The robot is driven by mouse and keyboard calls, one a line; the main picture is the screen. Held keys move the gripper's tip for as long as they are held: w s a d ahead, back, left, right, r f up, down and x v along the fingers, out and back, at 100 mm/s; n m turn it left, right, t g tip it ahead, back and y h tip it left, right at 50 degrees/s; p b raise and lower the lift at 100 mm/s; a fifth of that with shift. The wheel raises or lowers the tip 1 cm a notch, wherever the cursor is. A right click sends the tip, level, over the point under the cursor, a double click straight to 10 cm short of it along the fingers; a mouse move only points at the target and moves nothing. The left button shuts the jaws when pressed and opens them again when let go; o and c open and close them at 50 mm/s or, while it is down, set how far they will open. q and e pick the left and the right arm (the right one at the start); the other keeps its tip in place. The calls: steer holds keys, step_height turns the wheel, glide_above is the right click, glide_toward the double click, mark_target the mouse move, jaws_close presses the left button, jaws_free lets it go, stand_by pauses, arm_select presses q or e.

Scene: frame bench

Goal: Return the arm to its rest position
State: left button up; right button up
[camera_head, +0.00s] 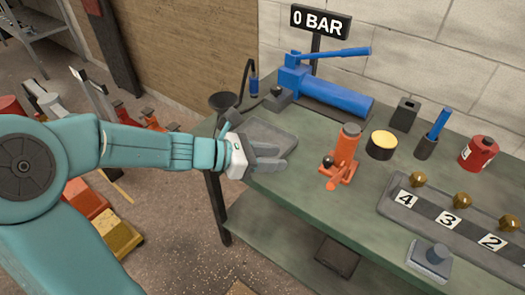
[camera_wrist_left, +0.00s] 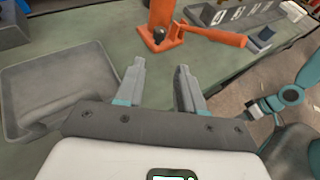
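My left gripper (camera_head: 275,158) reaches in from the left over the near left corner of the green bench (camera_head: 340,215). In the left wrist view, its two grey fingers (camera_wrist_left: 160,88) stand apart with nothing between them. It is beside a shallow grey tray (camera_head: 270,138), which also shows at the left of the left wrist view (camera_wrist_left: 55,80). An orange jack (camera_head: 345,152) stands on the bench to the right of the fingers, apart from them. My right gripper cannot be made out in the head view. A teal arm part shows at the right edge of the left wrist view.
A blue pump (camera_head: 325,88) and a "0 BAR" sign (camera_head: 319,22) stand at the back. A black and yellow pot (camera_head: 382,145), a red can (camera_head: 478,153) and a numbered rack (camera_head: 450,220) with brass knobs occupy the right. Colored items lie on the floor at left.

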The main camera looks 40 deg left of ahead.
arm_select(q)
steer(key=shift+v, duration=1.15)
steer(key=shift+s+a, duration=0.1)
